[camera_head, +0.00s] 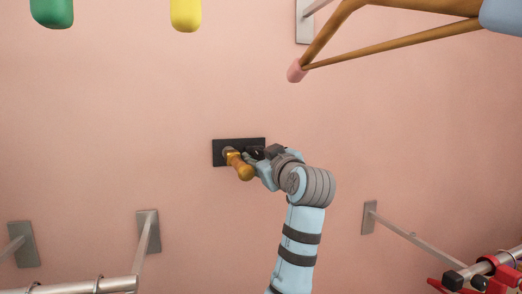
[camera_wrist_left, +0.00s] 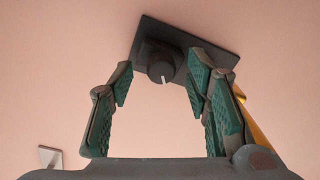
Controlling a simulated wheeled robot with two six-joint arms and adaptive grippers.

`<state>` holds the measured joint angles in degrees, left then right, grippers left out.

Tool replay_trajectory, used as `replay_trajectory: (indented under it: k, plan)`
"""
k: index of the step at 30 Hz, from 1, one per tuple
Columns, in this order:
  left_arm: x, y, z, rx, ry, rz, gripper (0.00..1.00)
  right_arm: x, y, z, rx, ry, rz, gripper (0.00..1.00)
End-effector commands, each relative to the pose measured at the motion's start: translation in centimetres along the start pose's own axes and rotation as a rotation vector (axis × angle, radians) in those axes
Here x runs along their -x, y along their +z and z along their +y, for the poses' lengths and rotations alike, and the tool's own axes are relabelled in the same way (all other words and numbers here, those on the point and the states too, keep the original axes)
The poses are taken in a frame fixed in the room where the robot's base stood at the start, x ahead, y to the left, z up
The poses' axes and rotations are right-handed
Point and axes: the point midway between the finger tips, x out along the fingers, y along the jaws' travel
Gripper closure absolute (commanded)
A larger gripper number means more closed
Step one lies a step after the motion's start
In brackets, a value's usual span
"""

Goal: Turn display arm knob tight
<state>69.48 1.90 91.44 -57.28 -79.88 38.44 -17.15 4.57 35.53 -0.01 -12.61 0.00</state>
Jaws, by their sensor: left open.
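A black knob (camera_wrist_left: 162,66) with a white mark sits on a dark plate (camera_wrist_left: 205,42) on the pink wall. In the head view the dark plate (camera_head: 222,146) shows, but the knob is mostly hidden behind my gripper. An orange-brown peg with a rounded end (camera_head: 242,168) sticks out from the plate's left part. My left gripper (camera_head: 257,157) is at the plate's right part. In the wrist view its green-padded fingers are open, with the knob between and just beyond the tips; contact cannot be told. An orange rod (camera_wrist_left: 255,126) shows behind the right finger. My right gripper is not in view.
A wooden hanger-like frame (camera_head: 395,45) hangs at upper right. Metal brackets (camera_head: 148,235) and rails are at lower left, another bracket (camera_head: 369,217) at lower right near red clamp-like parts (camera_head: 498,278). Green (camera_head: 52,12) and yellow (camera_head: 186,14) ends hang at the top.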

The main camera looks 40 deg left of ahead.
Motion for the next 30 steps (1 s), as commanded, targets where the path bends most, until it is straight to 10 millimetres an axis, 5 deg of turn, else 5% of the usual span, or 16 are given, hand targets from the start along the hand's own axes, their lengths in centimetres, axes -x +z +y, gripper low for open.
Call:
replay_trajectory:
  k: [12, 21, 30]
  plan:
    - [-1.42, 0.08, -0.07, 0.000, 0.000, -0.001, 0.56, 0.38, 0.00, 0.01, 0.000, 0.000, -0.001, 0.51]
    - [-1.40, 0.08, -0.07, 0.000, 0.000, -0.001, 1.00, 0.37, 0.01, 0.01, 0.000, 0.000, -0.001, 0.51]
    - [-1.40, 0.07, -0.11, -0.029, 0.000, 0.000, 1.00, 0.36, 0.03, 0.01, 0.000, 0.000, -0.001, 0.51]
